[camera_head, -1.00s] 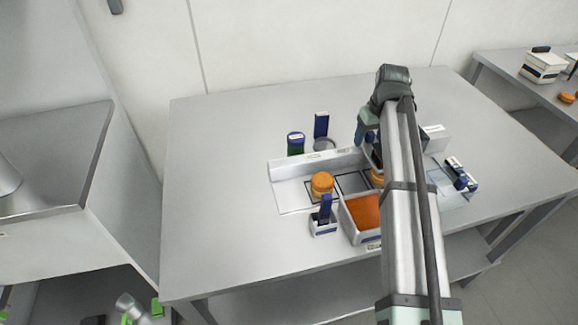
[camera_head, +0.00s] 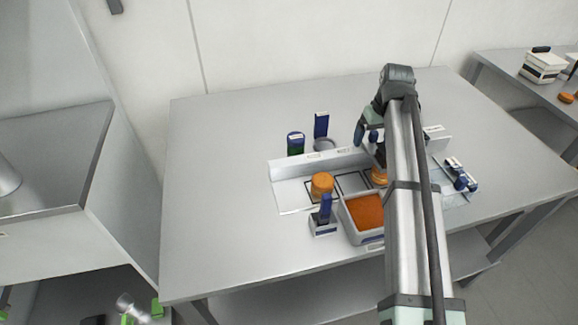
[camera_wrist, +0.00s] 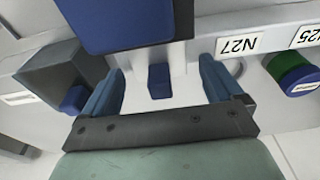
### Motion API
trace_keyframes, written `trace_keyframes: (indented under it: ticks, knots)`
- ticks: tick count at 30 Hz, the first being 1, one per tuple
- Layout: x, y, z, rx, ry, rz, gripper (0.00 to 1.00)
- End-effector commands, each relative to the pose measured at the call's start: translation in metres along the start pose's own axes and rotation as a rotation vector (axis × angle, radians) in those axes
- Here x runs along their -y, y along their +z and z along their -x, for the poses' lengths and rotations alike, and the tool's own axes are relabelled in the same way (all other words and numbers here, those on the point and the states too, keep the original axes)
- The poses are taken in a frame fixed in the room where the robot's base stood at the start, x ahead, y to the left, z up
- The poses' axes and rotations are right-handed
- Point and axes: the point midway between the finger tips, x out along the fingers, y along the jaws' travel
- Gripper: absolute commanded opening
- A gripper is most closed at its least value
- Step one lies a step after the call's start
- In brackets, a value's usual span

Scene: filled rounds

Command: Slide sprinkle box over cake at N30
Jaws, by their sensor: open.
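My gripper (camera_wrist: 162,72) is open in the wrist view, its two blue fingers spread either side of a small blue block (camera_wrist: 159,82). A larger blue block (camera_wrist: 115,22) fills the top of that view. In the head view my gripper (camera_head: 371,136) is over the right part of the white labelled station (camera_head: 290,192). One round orange cake (camera_head: 321,184) stands at its left; another (camera_head: 379,176) is partly hidden by my arm. Labels N27 and N25 read upside down in the wrist view; I cannot read N30. I cannot tell which item is the sprinkle box.
An orange-filled tray (camera_head: 366,212) and a blue-handled holder (camera_head: 324,224) stand at the station's front. A green jar (camera_head: 296,144), an upright blue box (camera_head: 321,125) and a grey ring (camera_head: 325,144) are behind it. Small blue-and-white items (camera_head: 457,176) lie right. The table's left is clear.

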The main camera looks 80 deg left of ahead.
Motion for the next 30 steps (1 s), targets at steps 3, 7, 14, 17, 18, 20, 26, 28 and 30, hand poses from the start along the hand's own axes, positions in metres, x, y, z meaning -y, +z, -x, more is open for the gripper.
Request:
trace_keyframes:
  ticks: [3, 7, 14, 17, 18, 20, 26, 28, 30]
  knots:
    - [0.0, 0.0, 0.0, 0.0, 0.0, 0.0, 0.98]
    - [0.0, 0.0, 0.0, 0.0, 0.0, 0.0, 0.98]
    - [0.0, 0.0, 0.0, 0.0, 0.0, 0.0, 0.98]
    - [0.0, 0.0, 0.0, 0.0, 0.0, 0.0, 0.98]
    - [0.0, 0.0, 0.001, 0.0, 0.0, 0.0, 0.98]
    - [0.0, -0.001, 0.002, 0.0, 0.0, 0.0, 0.98]
    - [0.0, -0.003, 0.014, 0.0, 0.0, 0.0, 0.98]
    - [0.0, -0.003, 0.02, 0.0, 0.0, 0.0, 0.98]
    - [0.0, -0.004, 0.026, -0.001, 0.0, 0.0, 0.98]
